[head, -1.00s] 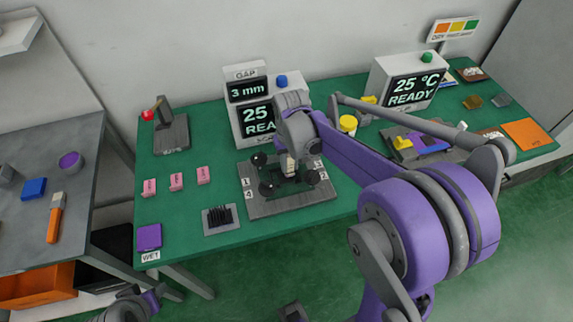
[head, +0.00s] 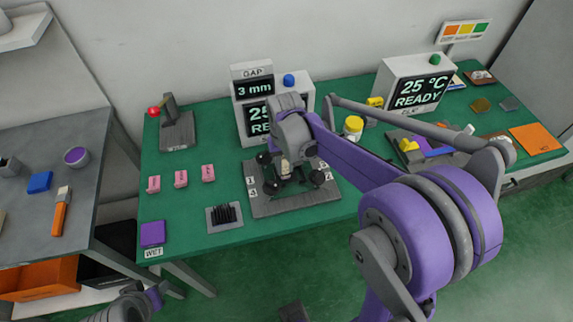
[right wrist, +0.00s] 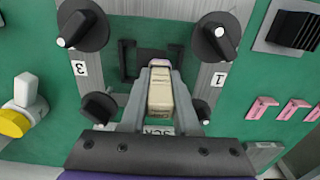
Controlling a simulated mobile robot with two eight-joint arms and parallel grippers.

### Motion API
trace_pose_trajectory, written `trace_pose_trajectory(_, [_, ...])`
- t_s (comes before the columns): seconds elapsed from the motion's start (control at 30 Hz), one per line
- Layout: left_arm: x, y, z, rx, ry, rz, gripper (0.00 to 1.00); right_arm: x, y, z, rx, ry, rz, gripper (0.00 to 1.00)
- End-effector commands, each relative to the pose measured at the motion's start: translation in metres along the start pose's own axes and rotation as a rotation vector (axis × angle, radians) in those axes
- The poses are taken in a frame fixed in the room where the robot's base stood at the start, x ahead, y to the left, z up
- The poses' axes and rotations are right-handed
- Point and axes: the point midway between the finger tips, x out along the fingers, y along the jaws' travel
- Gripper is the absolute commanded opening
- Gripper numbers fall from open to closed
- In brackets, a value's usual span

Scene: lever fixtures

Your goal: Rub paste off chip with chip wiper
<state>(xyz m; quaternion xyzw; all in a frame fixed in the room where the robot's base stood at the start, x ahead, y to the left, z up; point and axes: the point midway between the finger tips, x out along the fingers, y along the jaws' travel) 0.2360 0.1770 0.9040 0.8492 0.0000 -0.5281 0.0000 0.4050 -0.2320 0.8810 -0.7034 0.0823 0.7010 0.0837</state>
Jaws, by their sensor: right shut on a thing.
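My right gripper (head: 286,168) is over the grey lever fixture (head: 322,200) on the green bench. In the right wrist view its fingers (right wrist: 160,72) are shut on a cream block with small lettering, taken as the chip wiper (right wrist: 160,98). The wiper's far end, with a pinkish edge, is between the black brackets (right wrist: 127,62) at the fixture's middle. The chip and any paste are hidden under the wiper and fingers; I cannot tell whether the wiper touches the chip.
Black lever knobs (right wrist: 83,28) surround the fixture's middle, close to my fingers. The gap display (head: 252,90) stands behind. Pink blocks (head: 181,178), a black finned part (head: 224,214) and a purple wet pad (head: 152,233) lie left. A yellow-lidded jar (head: 353,125) stands right.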

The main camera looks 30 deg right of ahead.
Motion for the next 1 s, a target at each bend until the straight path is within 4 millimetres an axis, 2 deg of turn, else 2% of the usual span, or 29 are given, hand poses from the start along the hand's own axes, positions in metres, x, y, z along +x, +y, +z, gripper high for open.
trace_pose_trajectory(0.6, [0.0,0.0,0.0,0.0,0.0,0.0,0.5,-0.001,0.028,0.008,0.001,-0.001,0.003,0.0])
trace_pose_trajectory(1.0, [0.002,0.0,0.001,0.0,-0.001,0.0,0.5,0.0,0.014,0.008,-0.001,-0.001,0.002,0.0])
